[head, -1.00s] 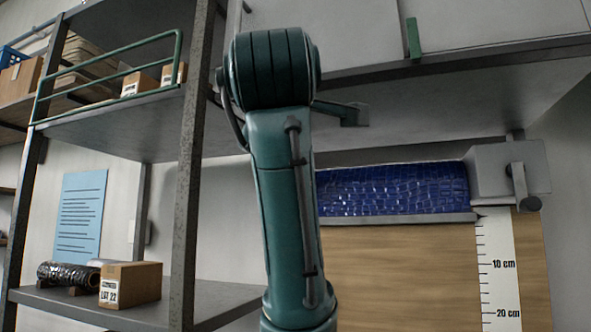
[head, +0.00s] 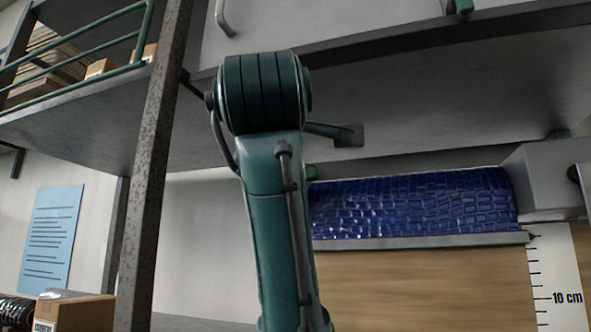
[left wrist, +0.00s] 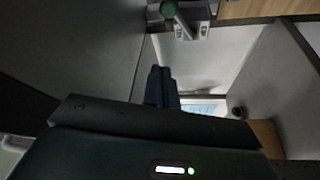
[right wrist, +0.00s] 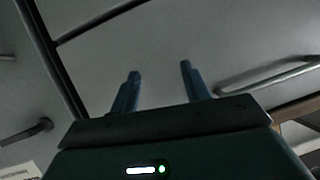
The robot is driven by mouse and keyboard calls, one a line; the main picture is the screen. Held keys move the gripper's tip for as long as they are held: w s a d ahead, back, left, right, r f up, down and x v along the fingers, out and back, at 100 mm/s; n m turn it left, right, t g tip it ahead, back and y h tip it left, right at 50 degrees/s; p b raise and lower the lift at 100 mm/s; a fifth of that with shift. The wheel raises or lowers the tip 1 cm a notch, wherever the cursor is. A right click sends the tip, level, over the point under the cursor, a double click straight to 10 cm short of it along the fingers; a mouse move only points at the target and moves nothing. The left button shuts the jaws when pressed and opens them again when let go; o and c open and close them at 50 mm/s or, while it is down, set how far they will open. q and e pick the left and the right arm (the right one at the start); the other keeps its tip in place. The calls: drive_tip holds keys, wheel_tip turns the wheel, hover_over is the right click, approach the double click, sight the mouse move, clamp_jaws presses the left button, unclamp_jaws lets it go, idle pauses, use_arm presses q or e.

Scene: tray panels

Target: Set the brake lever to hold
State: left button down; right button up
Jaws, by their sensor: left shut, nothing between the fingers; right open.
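At the right edge of the head view, a grey housing (head: 548,178) stands at the end of a roll of blue, crocodile-textured sheet (head: 415,205). A dark lever-like part (head: 582,174) on it is cut off by the frame, so its setting cannot be read. My left gripper (left wrist: 160,70) is shut and empty in the left wrist view. My right gripper (right wrist: 160,69) is open and empty before a grey surface. Neither gripper's fingers show clearly in the head view.
A rusty post (head: 155,160) and a grey shelf (head: 400,100) frame the space. A board with a centimetre scale (head: 562,275) is below the roll. A blue notice (head: 52,238) hangs at left above a carton (head: 75,313). A bar handle (right wrist: 268,76) crosses the right wrist view.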

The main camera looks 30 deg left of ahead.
use_arm(q)
drive_tip(key=shift+s+d, duration=0.1)
use_arm(e)
drive_tip(key=shift+s, duration=0.1)
use_arm(q)
drive_tip(key=p+x, duration=0.3)
drive_tip(key=x, duration=0.7)
drive_tip(key=d, duration=0.1)
drive_tip(key=w+d+f, duration=0.1)
drive_tip(key=d, duration=0.1)
drive_tip(key=shift+w+d+f, duration=0.15)
drive_tip(key=shift+d+f, duration=0.05)
drive_tip(key=shift+f, duration=0.15)
use_arm(e)
drive_tip(key=shift+a+r+g, duration=0.15)
drive_tip(key=shift+r+g, duration=0.1)
drive_tip(key=shift+g, duration=0.05)
drive_tip(key=shift+r, duration=0.1)
